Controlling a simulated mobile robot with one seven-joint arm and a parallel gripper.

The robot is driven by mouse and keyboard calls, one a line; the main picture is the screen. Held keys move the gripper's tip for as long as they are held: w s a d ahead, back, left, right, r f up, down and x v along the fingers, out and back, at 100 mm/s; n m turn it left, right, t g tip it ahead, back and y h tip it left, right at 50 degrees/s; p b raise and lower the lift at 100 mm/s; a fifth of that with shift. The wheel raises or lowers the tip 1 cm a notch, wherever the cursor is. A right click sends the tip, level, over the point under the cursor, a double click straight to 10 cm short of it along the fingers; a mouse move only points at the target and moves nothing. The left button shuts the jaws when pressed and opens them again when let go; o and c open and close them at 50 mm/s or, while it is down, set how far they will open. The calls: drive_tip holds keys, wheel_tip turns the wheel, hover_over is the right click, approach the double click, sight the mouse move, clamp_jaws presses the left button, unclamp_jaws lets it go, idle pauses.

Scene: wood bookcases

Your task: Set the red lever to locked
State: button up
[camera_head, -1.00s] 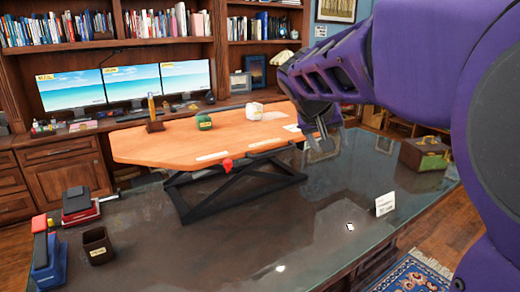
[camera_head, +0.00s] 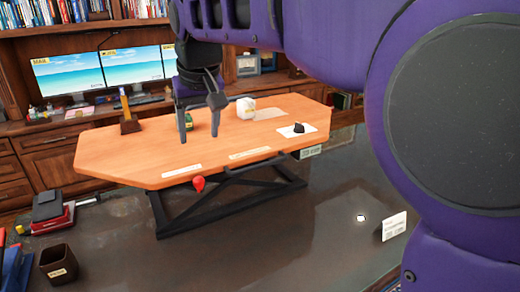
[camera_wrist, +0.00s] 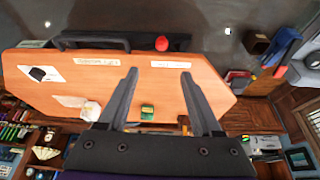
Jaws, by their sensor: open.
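The red lever's round knob (camera_head: 198,183) sits just below the front edge of the raised orange wood desktop (camera_head: 130,160), near the desktop's left label (camera_head: 181,171). A second, yellowish label (camera_head: 249,153) lies farther right along that edge. I cannot read either label surely. In the wrist view the red knob (camera_wrist: 161,43) shows beyond my fingertips, beside a dark bar. My gripper (camera_head: 199,132) hangs over the desktop, fingers pointing down, open and empty, apart from the knob. The wrist view shows both fingers (camera_wrist: 159,72) spread, with desktop between them.
On the desktop stand a pen holder (camera_head: 130,120), a green pot (camera_head: 188,121), a white object (camera_head: 245,107) and a black item on a white card (camera_head: 298,129). Space before the knob is clear.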

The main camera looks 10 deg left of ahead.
sight(199, 179)
drive_tip(key=b+x, duration=0.1)
drive_tip(key=x, duration=1.6)
drive_tip(key=shift+a+f, duration=0.15)
drive_tip(key=shift+a, duration=0.05)
drive_tip(key=shift+c, duration=0.3)
clamp_jaws()
idle(0.4)
